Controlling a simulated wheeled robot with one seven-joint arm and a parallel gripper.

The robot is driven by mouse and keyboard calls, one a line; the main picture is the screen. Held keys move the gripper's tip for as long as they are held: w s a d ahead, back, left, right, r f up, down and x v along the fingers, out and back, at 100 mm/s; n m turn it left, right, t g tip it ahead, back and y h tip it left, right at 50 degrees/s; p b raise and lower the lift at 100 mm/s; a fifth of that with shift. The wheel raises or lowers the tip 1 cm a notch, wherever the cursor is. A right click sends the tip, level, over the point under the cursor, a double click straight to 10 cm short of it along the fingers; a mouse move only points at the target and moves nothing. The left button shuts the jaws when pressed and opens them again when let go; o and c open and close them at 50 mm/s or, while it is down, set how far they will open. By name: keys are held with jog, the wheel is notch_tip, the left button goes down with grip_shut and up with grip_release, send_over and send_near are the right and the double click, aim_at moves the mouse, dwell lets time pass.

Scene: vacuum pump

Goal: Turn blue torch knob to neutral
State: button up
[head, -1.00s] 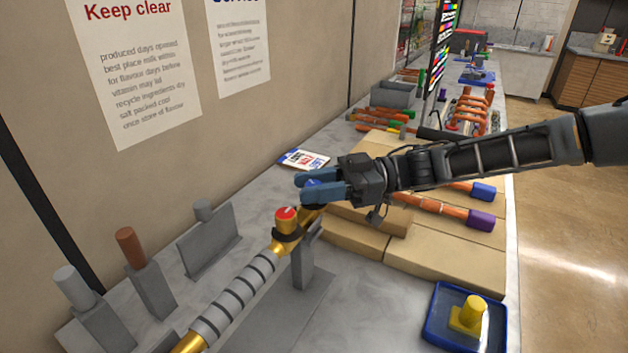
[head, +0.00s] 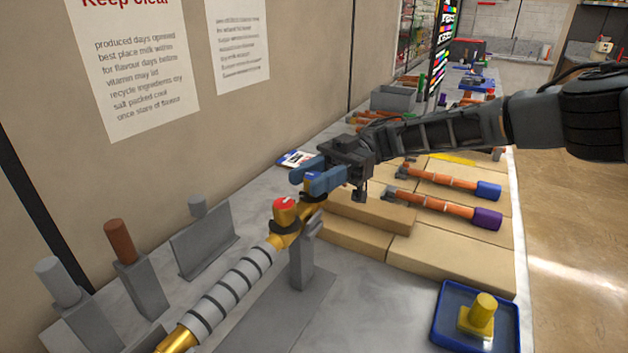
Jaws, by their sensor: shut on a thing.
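The gold torch (head: 245,276) with a grey ringed grip lies tilted on a grey stand (head: 304,262) at the middle of the bench. Its red knob (head: 285,207) with a white mark faces up and is clear of my gripper. The blue knob (head: 311,177) sits farther along the torch, toward its far end. My gripper (head: 305,181) comes in from the right and is shut on the blue knob. The blue fingers cover most of the knob, so its mark and turn angle are hidden.
Cardboard-coloured blocks (head: 440,256) carry torches with a blue end (head: 488,191) and a purple end (head: 487,219) at right. A blue tray (head: 440,335) with a yellow part (head: 482,312) lies front right. Grey holders (head: 144,290) stand at left by the wall.

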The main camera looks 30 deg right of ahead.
dwell(0.3)
jog(key=o, duration=0.9)
jog(key=shift+a, duration=0.1)
jog(key=shift+o, duration=0.2)
jog(key=b+v, duration=0.2)
jog(key=v, duration=0.5)
jog(key=shift+w+d+b, duration=0.15)
jog(key=shift+d+b, duration=0.2)
jog(key=shift+d, duration=0.05)
